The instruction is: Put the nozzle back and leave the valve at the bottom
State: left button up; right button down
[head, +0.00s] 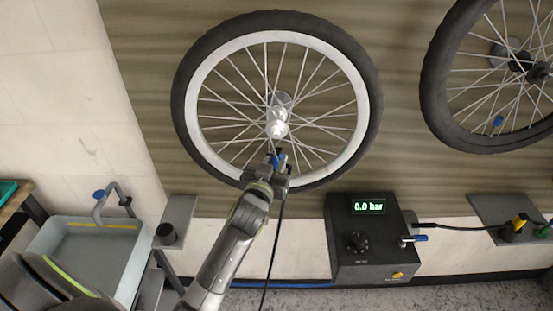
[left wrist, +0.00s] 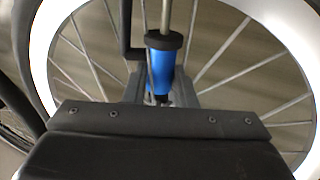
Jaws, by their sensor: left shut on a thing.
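My left gripper (head: 278,160) is shut on the blue nozzle (head: 275,159), in front of the lower spokes of the near wheel (head: 190,110). In the left wrist view the nozzle (left wrist: 160,67) is a blue cylinder with a black collar, between the fingers (left wrist: 162,90). A thin metal rod lies in line with its upper end; I cannot tell whether it is the valve or a spoke, or whether the nozzle touches it. A black hose (head: 273,240) hangs from the gripper. The valve is not clearly visible. My right gripper is not in view.
A black pump box (head: 365,260) reads 0.0 bar and has a blue-tipped lever (head: 415,239). A grey shelf (head: 180,212) with a black cup (head: 167,233) is at left, beside a sink (head: 85,265). Another wheel (head: 435,95) and a shelf with yellow-topped items (head: 519,221) are at right.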

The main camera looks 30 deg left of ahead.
pick_arm(q)
jog(key=shift+r, duration=0.2)
jog(key=shift+r+p, duration=0.55)
jog(key=shift+p, duration=0.05)
jog(key=shift+c, duration=0.2)
jog(key=shift+o, duration=0.2)
jog(key=shift+r+p, duration=0.3)
jog(key=shift+r, duration=0.05)
jog(key=shift+o, duration=0.2)
jog(key=o, duration=1)
